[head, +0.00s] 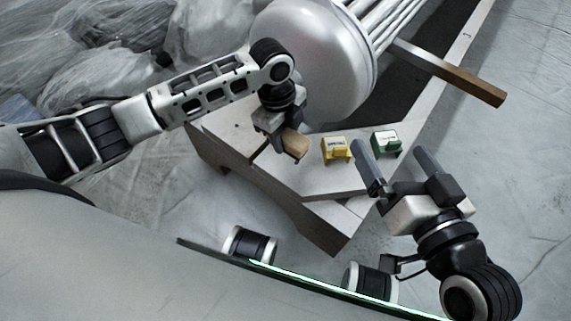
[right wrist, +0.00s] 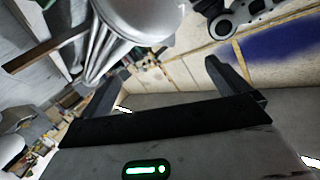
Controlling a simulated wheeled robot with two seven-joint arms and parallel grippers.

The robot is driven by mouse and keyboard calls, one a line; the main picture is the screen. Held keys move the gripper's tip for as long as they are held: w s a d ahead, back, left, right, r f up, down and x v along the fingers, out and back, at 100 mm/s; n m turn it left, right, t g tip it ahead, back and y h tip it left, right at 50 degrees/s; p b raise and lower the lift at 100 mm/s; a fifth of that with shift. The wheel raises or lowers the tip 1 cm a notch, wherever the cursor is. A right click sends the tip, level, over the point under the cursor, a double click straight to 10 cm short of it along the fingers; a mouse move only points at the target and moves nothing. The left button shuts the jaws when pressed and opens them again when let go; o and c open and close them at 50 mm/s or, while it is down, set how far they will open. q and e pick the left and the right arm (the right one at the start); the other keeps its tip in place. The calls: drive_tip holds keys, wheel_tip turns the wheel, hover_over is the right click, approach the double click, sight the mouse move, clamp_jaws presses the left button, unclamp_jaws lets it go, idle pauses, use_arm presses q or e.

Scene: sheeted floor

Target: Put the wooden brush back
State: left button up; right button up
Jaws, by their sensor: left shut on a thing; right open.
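A tan wooden piece (head: 295,143), which looks like the wooden brush, is in my left gripper (head: 285,138). The left gripper is shut on it and points down over the left part of a low wooden bench (head: 235,155). The gripper hides part of the piece, and I cannot tell whether it touches the bench top. My right gripper (head: 396,158) is open and empty, at the bench's right side near a green object. Its two spread fingers also show in the right wrist view (right wrist: 165,80).
A small yellow object (head: 335,150) and a small green object (head: 386,142) stand on the bench. A large silver round body (head: 310,60) with several pale rods is behind them. A brown-ended bar (head: 475,86) juts out right. Sheeted floor (head: 530,150) is clear at right.

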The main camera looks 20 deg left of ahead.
use_arm(q)
drive_tip(key=b, duration=0.2)
hover_over(287, 165)
drive_tip(key=f, duration=0.5)
drive_tip(key=shift+a, duration=0.25)
wheel_tip(287, 165, down, 4)
drive_tip(key=shift+r+b, duration=0.1)
drive_tip(key=shift+b, duration=0.95)
use_arm(e)
drive_tip(key=r+t, duration=0.1)
drive_tip(key=w+r+t+y, duration=0.1)
drive_tip(key=shift+w+a+r+y, duration=0.1)
drive_tip(key=shift+a+r+y, duration=0.1)
drive_tip(key=shift+r+y, duration=0.15)
use_arm(q)
drive_tip(key=o, duration=0.9)
